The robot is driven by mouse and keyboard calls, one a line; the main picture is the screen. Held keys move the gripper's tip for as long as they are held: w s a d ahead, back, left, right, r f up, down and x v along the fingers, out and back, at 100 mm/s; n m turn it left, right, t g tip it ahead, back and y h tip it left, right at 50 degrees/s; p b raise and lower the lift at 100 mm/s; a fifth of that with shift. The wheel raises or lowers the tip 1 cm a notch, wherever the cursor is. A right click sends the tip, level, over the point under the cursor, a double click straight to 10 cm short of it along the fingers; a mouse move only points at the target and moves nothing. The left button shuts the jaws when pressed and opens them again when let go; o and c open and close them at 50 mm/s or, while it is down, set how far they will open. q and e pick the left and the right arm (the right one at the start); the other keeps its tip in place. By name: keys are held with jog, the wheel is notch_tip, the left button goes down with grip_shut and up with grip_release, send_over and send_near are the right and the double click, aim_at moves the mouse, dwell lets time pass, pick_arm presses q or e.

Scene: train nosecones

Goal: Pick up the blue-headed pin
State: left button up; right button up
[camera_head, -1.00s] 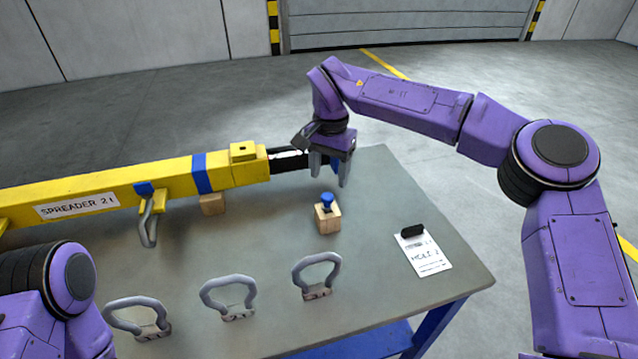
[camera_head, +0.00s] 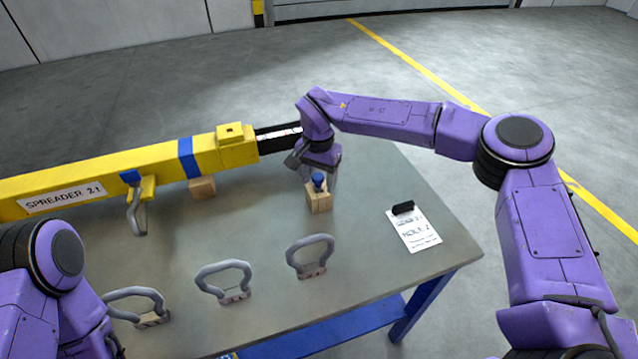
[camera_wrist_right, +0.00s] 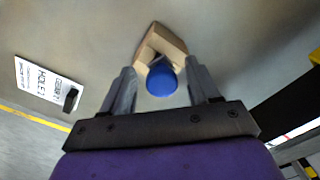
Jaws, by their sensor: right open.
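The blue-headed pin (camera_head: 319,180) stands upright in a small wooden block (camera_head: 319,202) on the table. In the right wrist view its round blue head (camera_wrist_right: 161,80) lies between the two fingers, with the block (camera_wrist_right: 163,45) beyond it. My right gripper (camera_head: 320,180) is open, its fingers pointing down around or just behind the pin head; I cannot tell whether they touch it. In the right wrist view the open gripper (camera_wrist_right: 163,88) shows a gap on both sides of the head. The pin's shank is mostly hidden. Only part of my left arm shows at the lower left, without its gripper.
A yellow spreader beam (camera_head: 110,185) lies along the back left, its dark end close behind my right gripper. Several grey shackles, such as one (camera_head: 310,257), stand along the front. A clipboard sheet (camera_head: 415,232) lies at the right. The table (camera_head: 370,185) is bare around the block.

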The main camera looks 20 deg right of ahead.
jog(key=shift+w, duration=0.1)
jog(key=c, duration=1.1)
jog(key=shift+o, duration=0.2)
